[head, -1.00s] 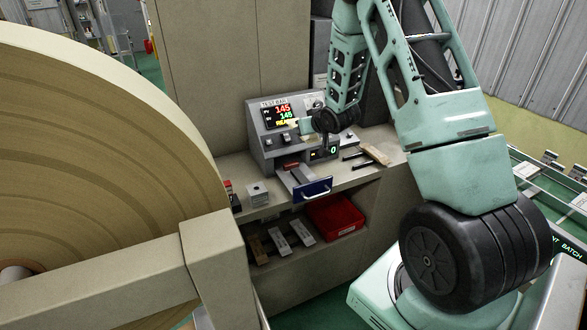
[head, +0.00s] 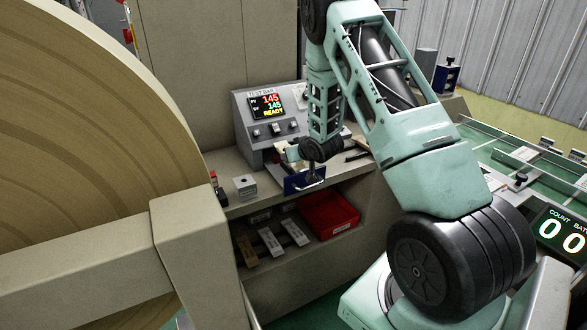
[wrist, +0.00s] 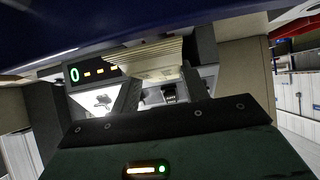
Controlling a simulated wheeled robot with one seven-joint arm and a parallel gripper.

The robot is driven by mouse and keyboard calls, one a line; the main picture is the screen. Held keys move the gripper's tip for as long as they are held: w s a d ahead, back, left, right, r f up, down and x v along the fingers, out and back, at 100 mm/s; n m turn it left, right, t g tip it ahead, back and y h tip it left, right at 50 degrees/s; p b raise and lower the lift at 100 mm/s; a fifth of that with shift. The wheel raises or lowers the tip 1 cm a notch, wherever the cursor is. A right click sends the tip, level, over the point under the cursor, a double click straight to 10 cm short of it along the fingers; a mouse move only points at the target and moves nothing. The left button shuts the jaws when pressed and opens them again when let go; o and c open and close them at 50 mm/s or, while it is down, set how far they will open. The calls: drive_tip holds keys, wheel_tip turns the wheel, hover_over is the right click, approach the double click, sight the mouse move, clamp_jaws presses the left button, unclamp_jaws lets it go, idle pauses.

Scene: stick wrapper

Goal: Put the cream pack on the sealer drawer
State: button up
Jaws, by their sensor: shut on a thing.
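The sealer (head: 268,125) is a grey machine with a lit display on the bench. Its drawer (head: 304,183) is out at the front, with a dark blue front and a handle. My gripper (head: 291,153) is low over the drawer, just behind its blue front. In the wrist view my gripper (wrist: 168,85) is shut on the cream pack (wrist: 150,55), a pale ridged piece. Only a small pale part of the pack shows in the head view (head: 281,147). My wrist hides most of the drawer's inside, and I cannot tell whether the pack touches it.
A small grey block (head: 245,186) stands on the bench left of the drawer. A red bin (head: 330,214) and several flat bars are on the shelf below. The large cream roll (head: 90,130) fills the left. A green conveyor (head: 510,150) runs at the right.

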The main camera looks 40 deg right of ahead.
wheel_tip(320, 180, down, 4)
drive_tip(key=shift+r+b, duration=0.1)
drive_tip(key=shift+b, duration=0.8)
drive_tip(key=shift+c, duration=0.5)
drive_tip(key=shift+s+r, duration=0.1)
drive_tip(key=o, duration=1.3)
drive_tip(key=shift+r, duration=0.1)
drive_tip(key=shift+s+r, duration=0.15)
drive_tip(key=shift+s, duration=0.05)
drive_tip(key=b+v, duration=0.1)
drive_tip(key=v, duration=1)
drive_tip(key=shift+b, duration=0.3)
drive_tip(key=shift+s+r, duration=0.1)
